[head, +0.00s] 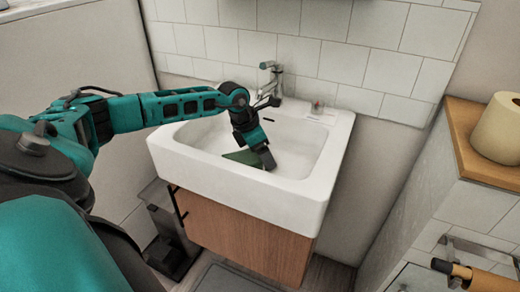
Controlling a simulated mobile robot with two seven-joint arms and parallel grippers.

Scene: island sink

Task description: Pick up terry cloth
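A dark green piece of cloth (240,157), which looks like the terry cloth, lies in the basin of the white sink (225,182). Part of it is hidden behind or under my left gripper. My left gripper (267,161) reaches down into the basin from above, at the right end of the cloth. Its fingertips are at or very close to the cloth, but I cannot tell whether they grip it. My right gripper is not in view.
A chrome faucet (272,78) stands at the sink's back edge, close behind my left wrist. A small clear item (317,107) sits on the back right rim. A wooden-topped ledge (470,150) with a paper roll (499,128) stands at right.

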